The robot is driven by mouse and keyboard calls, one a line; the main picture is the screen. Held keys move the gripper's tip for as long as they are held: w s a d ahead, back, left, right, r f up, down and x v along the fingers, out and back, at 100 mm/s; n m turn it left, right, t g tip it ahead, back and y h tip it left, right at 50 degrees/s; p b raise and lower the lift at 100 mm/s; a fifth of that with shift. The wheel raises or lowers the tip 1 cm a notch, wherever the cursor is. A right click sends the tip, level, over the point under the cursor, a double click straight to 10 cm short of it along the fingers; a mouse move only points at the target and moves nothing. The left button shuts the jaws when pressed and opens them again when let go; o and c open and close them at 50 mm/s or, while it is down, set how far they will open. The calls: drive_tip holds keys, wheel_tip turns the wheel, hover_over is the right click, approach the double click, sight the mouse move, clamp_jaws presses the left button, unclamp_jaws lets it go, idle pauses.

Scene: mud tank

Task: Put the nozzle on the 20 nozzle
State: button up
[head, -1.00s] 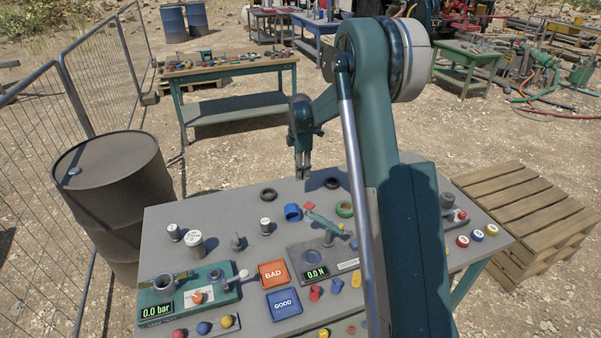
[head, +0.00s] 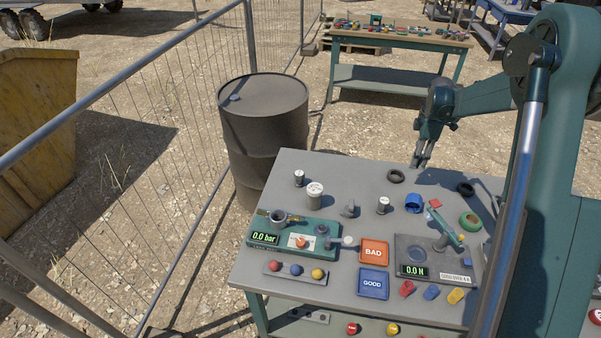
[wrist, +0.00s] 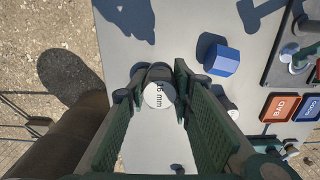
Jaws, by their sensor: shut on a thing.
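My gripper (head: 421,162) hangs above the back part of the table, fingers pointing down. In the wrist view (wrist: 160,90) its fingers are closed around a round piece with a white top marked "16 mm" (wrist: 158,95). I cannot tell which is the 20 nozzle.
A 0.0 bar rig (head: 291,241), BAD (head: 374,252) and GOOD (head: 373,282) trays and a 0.0 N rig (head: 462,268) fill the front.

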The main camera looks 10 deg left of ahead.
drive_tip(key=s+a+r+p, duration=0.1)
drive_tip(key=s+a+r, duration=0.1)
drive_tip(key=a, duration=1.3)
drive_tip(key=s+a+r+p, duration=0.2)
drive_tip(key=s+a, duration=0.2)
drive_tip(key=a, duration=1.1)
drive_tip(key=s+a+r+p, duration=0.2)
drive_tip(key=s+a, duration=0.1)
drive_tip(key=a, duration=1.3)
drive_tip(key=shift+f, duration=0.2)
hover_over(299, 173)
drive_tip(key=shift+f, duration=2.95)
drive_tip(key=shift+f, duration=0.1)
drive_tip(key=shift+f+p, duration=0.4)
drive_tip(key=shift+f, duration=1.4)
drive_tip(key=shift+f, duration=0.2)
drive_tip(key=o, duration=0.9)
